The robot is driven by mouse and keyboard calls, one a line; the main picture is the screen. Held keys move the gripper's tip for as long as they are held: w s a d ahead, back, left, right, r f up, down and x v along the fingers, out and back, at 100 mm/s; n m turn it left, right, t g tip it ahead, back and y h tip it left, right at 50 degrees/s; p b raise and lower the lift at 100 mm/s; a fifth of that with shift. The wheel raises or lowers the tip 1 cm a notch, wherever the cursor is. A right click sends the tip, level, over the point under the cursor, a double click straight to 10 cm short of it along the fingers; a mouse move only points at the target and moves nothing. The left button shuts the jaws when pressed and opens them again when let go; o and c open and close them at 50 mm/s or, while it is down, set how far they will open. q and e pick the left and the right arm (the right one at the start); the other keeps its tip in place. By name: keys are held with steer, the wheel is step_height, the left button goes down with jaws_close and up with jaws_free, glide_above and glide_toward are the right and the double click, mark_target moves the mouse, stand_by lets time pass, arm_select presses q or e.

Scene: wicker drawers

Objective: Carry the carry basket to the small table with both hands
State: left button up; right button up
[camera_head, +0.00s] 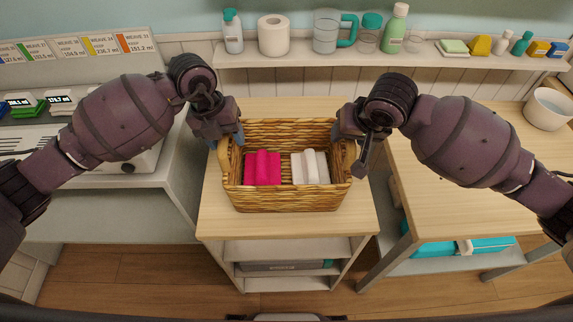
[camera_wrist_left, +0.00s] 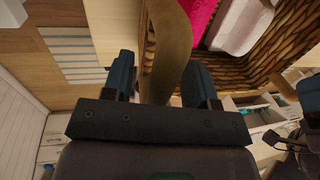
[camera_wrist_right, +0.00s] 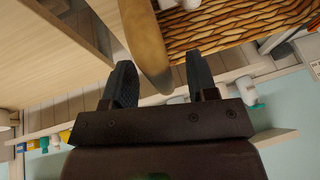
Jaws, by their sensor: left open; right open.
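The carry basket (camera_head: 285,200) is woven wicker, holding a bright pink cloth (camera_head: 262,168) and white rolled cloths (camera_head: 310,168). It stands upright on a light wood-topped unit (camera_head: 285,225). My left gripper (camera_head: 228,138) is open at the basket's left end; in the left wrist view the curved handle (camera_wrist_left: 170,40) lies between its fingers (camera_wrist_left: 160,80). My right gripper (camera_head: 350,138) is open at the right end; in the right wrist view the other handle (camera_wrist_right: 143,40) passes between its fingers (camera_wrist_right: 161,80). I cannot tell whether the fingers touch the handles.
Another wood-topped table (camera_head: 440,190) stands at the right, with a white bowl (camera_head: 548,108) on it. A wall shelf (camera_head: 390,60) behind holds bottles, a paper roll and sponges. A counter is at the left. Wooden floor (camera_head: 130,275) shows in front.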

arm_select(q)
steer(key=shift+f, duration=0.45)
arm_select(e)
steer(key=shift+w+a+f, duration=0.1)
steer(key=shift+w+f, duration=0.1)
steer(key=shift+f, duration=0.2)
arm_select(q)
jaws_close()
arm_select(e)
jaws_close()
